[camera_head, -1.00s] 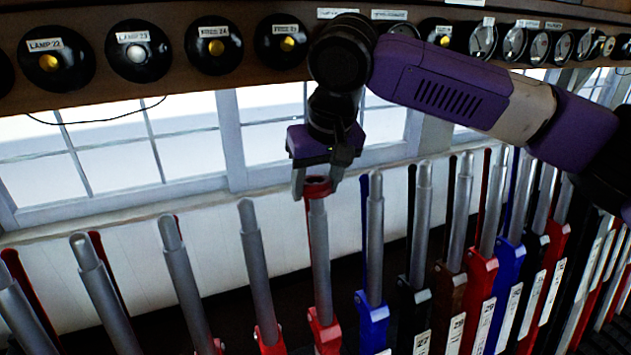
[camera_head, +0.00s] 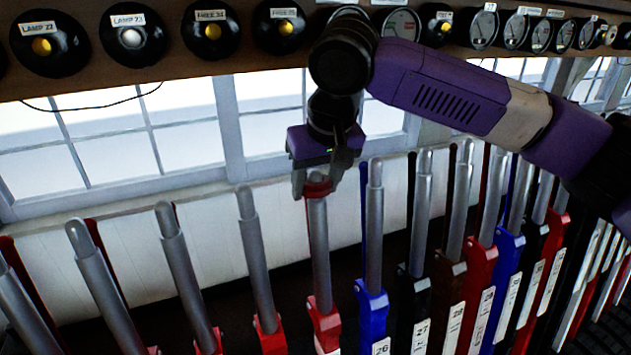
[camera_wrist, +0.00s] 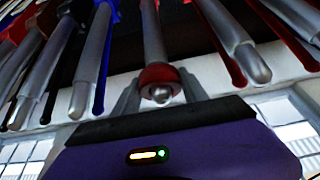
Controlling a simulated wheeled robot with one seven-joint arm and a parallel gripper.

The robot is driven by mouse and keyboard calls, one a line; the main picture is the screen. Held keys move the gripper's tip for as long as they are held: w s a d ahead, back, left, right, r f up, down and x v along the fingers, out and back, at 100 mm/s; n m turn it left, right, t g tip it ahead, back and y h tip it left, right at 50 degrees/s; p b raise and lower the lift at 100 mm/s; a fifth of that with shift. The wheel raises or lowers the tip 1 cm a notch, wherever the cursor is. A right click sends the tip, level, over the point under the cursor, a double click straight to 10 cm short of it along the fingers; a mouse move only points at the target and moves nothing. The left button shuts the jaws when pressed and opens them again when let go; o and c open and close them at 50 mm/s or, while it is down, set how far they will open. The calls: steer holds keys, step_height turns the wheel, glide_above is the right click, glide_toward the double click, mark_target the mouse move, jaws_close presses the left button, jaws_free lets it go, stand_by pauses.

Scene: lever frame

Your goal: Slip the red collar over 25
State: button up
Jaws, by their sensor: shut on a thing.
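My gripper (camera_head: 318,182) is shut on the red collar (camera_head: 318,189), at the top of a grey lever (camera_head: 319,240) with a red base. This lever stands just left of the blue one labelled 26 (camera_head: 381,346); its own label is cut off by the picture's bottom edge. In the wrist view, the collar (camera_wrist: 158,73) sits between the two fingers, and the rounded lever tip (camera_wrist: 162,94) shows through its ring. The collar is around the lever's top end. The lever's shaft (camera_wrist: 152,35) runs on behind the collar.
Other grey levers stand close on both sides, including one to the left (camera_head: 254,250) and the lever 26 shaft (camera_head: 375,225). A wooden shelf with round lamps and dials (camera_head: 128,37) runs above. Windows (camera_head: 180,140) are behind.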

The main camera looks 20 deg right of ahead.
steer(key=o, duration=1.4)
steer(key=shift+c, duration=0.2)
steer(key=shift+o, duration=0.8)
steer(key=p+v, duration=0.6)
steer(key=v, duration=0.3)
steer(key=shift+p, duration=0.35)
steer(key=shift+s, duration=0.1)
